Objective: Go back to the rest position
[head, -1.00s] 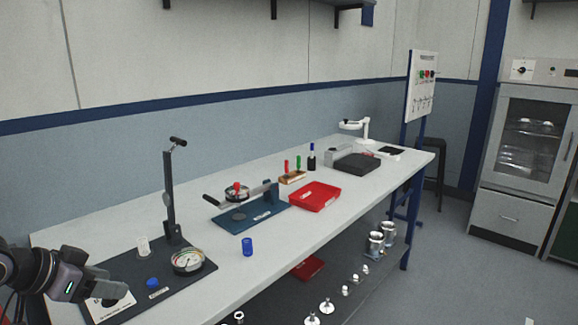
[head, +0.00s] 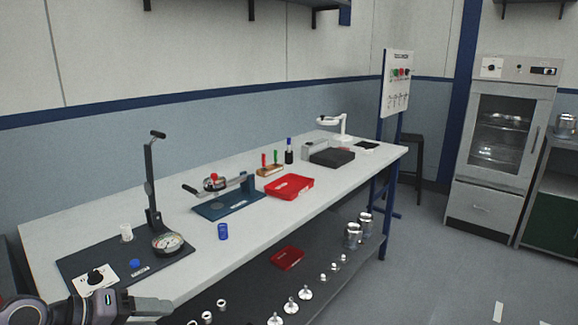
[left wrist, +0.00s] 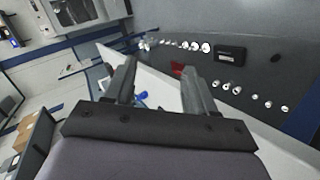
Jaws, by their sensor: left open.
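My left gripper (head: 150,308) is at the bottom left of the head view, in front of the near corner of the workbench (head: 240,250). In the left wrist view its two fingers (left wrist: 158,85) stand apart with nothing between them, and the bench edge lies beyond. My right gripper is not in view.
A lower shelf holds metal parts and a red tray (head: 287,258).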

